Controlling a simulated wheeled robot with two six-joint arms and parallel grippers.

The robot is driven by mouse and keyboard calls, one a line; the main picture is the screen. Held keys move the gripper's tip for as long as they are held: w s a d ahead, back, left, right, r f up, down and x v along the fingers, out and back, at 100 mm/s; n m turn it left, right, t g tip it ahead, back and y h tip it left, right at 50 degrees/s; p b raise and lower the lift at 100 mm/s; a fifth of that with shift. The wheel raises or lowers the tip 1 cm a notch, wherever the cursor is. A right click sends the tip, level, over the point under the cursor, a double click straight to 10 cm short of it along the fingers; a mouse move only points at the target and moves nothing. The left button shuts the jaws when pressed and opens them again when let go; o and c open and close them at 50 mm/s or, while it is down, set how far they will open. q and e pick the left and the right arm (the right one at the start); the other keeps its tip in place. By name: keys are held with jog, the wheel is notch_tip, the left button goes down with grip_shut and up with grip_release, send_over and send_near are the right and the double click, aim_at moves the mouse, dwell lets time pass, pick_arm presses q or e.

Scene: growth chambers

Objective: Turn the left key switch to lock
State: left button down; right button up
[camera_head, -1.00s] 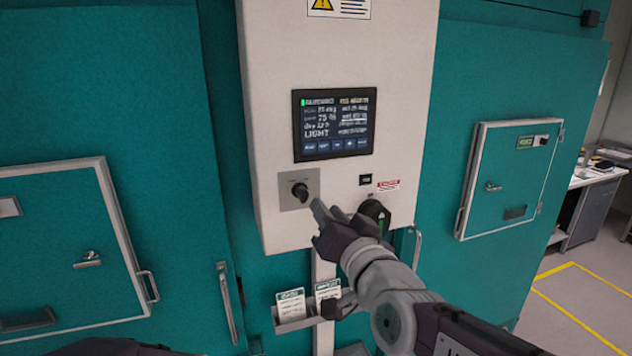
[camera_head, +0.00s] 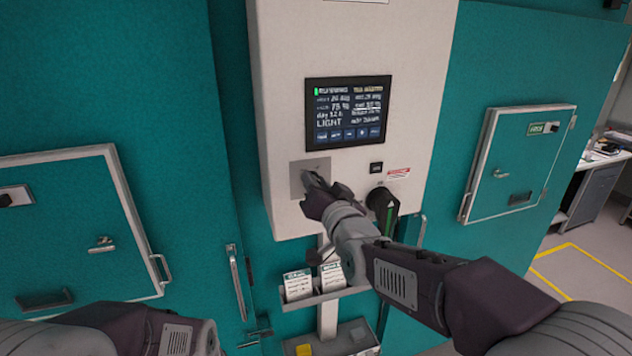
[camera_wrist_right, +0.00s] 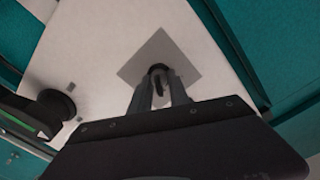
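A dark rotary switch on a grey square plate (camera_head: 298,176) sits at the lower left of the white control panel (camera_head: 285,100). My right gripper (camera_head: 312,182) is at this switch and covers most of it in the head view. In the right wrist view the dark switch knob (camera_wrist_right: 158,70) lies between the tips of my two right fingers (camera_wrist_right: 158,86). I cannot tell whether the fingers press on it. The switch's markings are not readable. My left gripper is not in view; only part of my left arm shows at the bottom left.
A dark handle with a green mark (camera_head: 383,203) stands close to the right of my right gripper, below a small black button (camera_head: 376,167). A lit screen (camera_head: 348,112) is above. A card holder (camera_head: 325,296) hangs below. Teal hatches (camera_head: 80,225) flank the panel.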

grip_shut()
jog(key=shift+n, duration=0.3)
jog(key=shift+n+b, duration=0.8)
jog(key=shift+n, duration=0.1)
jog(key=n, duration=0.2)
jog(key=shift+n+b, duration=0.3)
jog(key=shift+b, duration=0.05)
jog(key=n, duration=0.3)
jog(key=shift+s+a+n, duration=0.1)
jog(key=shift+a+n, duration=0.05)
jog(key=shift+n, duration=1.75)
